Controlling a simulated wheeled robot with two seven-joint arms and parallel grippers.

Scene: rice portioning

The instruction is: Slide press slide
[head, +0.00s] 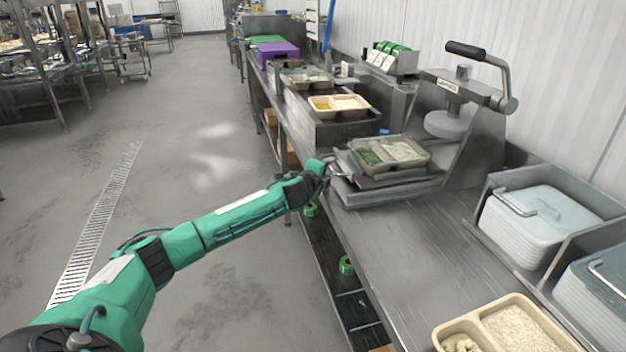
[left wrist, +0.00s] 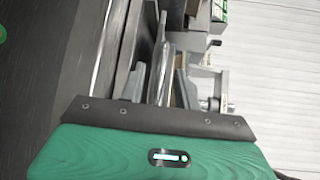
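The press (head: 464,118) stands on the steel counter, its black-tipped lever up and its round plate raised above and beside the tray. A filled tray (head: 425,165) with green and pale food sits on the press slide (head: 385,182), out toward the counter's front edge. My left gripper (head: 342,172) is at the slide's front left end. In the left wrist view its two grey fingers (left wrist: 160,85) stand apart, with a thin metal edge (left wrist: 167,40) between them. I cannot tell whether they touch it. My right gripper is in neither view.
A food tray (head: 338,105) stands on a raised unit farther back. Bins of pale lids (head: 540,222) line the wall at right. Another tray (head: 515,330) is at the near edge. The counter between press and near tray is clear.

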